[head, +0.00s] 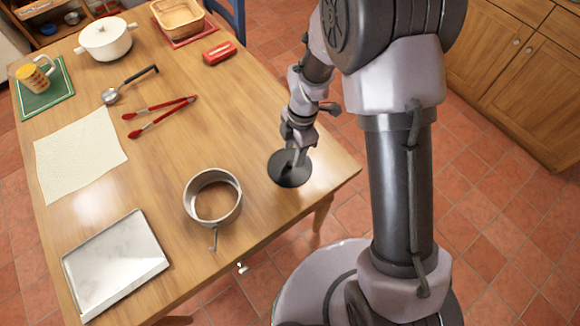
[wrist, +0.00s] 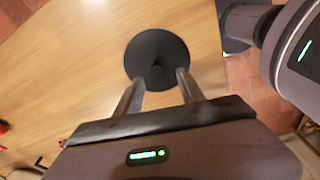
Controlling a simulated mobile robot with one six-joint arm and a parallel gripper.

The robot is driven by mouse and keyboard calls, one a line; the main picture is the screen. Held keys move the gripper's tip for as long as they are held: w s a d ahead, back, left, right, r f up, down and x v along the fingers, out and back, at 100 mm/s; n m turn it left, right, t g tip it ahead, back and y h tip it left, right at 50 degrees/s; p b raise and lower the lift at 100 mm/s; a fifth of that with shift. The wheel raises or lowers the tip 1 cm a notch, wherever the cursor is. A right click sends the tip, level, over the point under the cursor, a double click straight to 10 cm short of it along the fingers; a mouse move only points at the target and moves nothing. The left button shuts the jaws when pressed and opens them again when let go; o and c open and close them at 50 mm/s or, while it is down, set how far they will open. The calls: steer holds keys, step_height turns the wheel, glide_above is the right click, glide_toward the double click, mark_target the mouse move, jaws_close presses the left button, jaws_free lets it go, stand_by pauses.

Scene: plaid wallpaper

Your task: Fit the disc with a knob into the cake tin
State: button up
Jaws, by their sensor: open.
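The disc with a knob (head: 283,176) is dark and round and lies flat on the wooden table near its right edge. It also shows in the wrist view (wrist: 157,48), with its knob near the disc's middle. My gripper (head: 297,158) is above the disc. In the wrist view my gripper (wrist: 156,80) is open, its two fingers apart on either side of the knob's line; I cannot tell whether they touch the disc. The cake tin (head: 189,199) is a round grey metal ring with a clasp at its front, standing left of the disc. Table wood shows inside it.
A metal tray (head: 115,265) and a cream cloth (head: 80,155) lie to the left. Red tongs (head: 160,117), a ladle (head: 112,95), a red box (head: 219,53) and a white pot (head: 105,39) are farther back. The table between disc and tin is clear.

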mark_target(290, 163)
steer(key=f+b, duration=0.1)
steer(key=f, duration=0.1)
steer(key=f+b, duration=0.1)
steer(key=f, duration=0.1)
steer(key=a+f, duration=0.1)
steer(key=f, duration=0.1)
steer(key=shift+w+b, duration=0.1)
steer(key=shift+b, duration=0.3)
steer(key=shift+r, duration=0.25)
steer(key=shift+c, duration=0.3)
jaws_close()
